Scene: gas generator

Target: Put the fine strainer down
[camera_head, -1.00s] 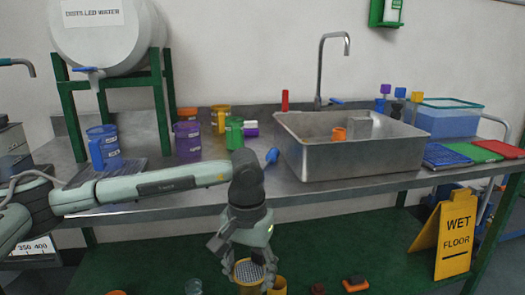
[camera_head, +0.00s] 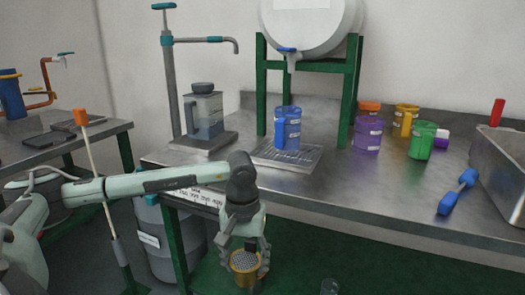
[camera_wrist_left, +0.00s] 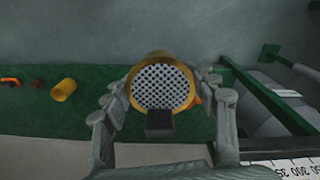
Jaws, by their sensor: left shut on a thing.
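My left gripper (camera_head: 248,258) is shut on the fine strainer (camera_head: 244,261), a yellow-rimmed cup with a grey perforated mesh. In the head view it hangs in front of the bench, below the height of the steel top and over the green lower shelf. In the left wrist view the strainer (camera_wrist_left: 161,86) sits between the two fingers (camera_wrist_left: 163,110), its round mesh facing the camera and a dark tab at its near edge. Its underside is hidden. My right gripper is not in view.
The steel bench top (camera_head: 330,190) carries a blue jug (camera_head: 287,128) on a drip tray (camera_head: 285,155), colored jugs and a blue tool (camera_head: 457,192). A grey bin (camera_head: 170,240) stands left of the green shelf (camera_head: 370,265). A yellow cup (camera_wrist_left: 64,90) lies on the shelf.

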